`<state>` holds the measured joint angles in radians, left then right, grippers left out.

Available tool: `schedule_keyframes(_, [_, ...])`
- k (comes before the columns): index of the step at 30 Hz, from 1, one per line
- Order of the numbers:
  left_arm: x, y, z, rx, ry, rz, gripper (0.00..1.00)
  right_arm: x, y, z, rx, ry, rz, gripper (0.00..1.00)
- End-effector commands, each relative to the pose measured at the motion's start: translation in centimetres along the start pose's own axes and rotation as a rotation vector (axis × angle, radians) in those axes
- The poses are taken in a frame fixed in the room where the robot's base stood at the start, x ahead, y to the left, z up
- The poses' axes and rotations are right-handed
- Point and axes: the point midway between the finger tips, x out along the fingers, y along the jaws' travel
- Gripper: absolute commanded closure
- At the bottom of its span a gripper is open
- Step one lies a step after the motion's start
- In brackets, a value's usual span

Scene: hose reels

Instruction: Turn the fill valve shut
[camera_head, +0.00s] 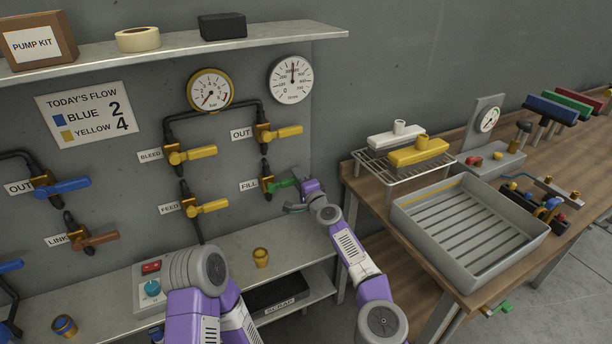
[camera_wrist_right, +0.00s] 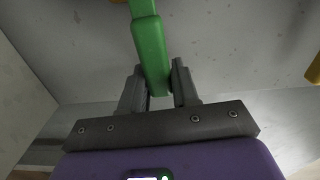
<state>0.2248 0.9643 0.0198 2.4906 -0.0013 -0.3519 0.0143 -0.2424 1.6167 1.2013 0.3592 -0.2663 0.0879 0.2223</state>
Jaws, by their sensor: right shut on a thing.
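The fill valve has a green lever handle (camera_head: 284,183) and sits beside the FILL label (camera_head: 249,185) on the grey wall panel. The handle points to the right in the head view. My right gripper (camera_head: 294,191) is at the handle's outer end. In the right wrist view the green handle (camera_wrist_right: 151,55) comes down between the two fingers of my right gripper (camera_wrist_right: 160,88), which is shut on it. My left arm (camera_head: 200,290) shows in the lower part of the head view, but its gripper's fingers do not show.
A yellow OUT handle (camera_head: 285,132) is above the fill valve; yellow BLEED (camera_head: 193,155) and FEED (camera_head: 208,207) handles are to its left. Two gauges (camera_head: 210,89) (camera_head: 290,79) hang above. A workbench with a grey tray (camera_head: 415,225) stands on the right.

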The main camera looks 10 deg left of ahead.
Motion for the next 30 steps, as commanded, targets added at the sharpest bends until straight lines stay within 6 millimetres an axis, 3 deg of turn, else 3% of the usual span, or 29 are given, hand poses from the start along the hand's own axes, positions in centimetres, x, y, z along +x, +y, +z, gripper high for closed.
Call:
schedule_keyframes(6, [0.22, -0.09, 0.0, 0.0, 0.0, 0.0, 0.57, 0.22, 0.85, 0.74, 0.075, -0.01, 0.002, 1.0])
schedule_keyframes(23, [0.26, -0.1, 0.0, 0.0, 0.0, 0.0, 0.57, 0.24, 0.95, 0.92, 0.106, -0.013, 0.001, 1.0])
schedule_keyframes(24, [0.26, -0.1, 0.0, 0.0, 0.0, 0.0, 0.57, 0.25, 0.95, 0.93, 0.106, -0.013, 0.001, 0.66])
schedule_keyframes(27, [0.26, -0.1, 0.0, 0.0, 0.0, 0.0, 0.57, 0.24, 0.91, 0.87, 0.105, -0.012, 0.0, 0.5])
schedule_keyframes(30, [0.26, -0.1, 0.0, 0.0, 0.0, 0.0, 0.57, 0.22, 0.87, 0.78, 0.104, -0.01, 0.0, 0.49])
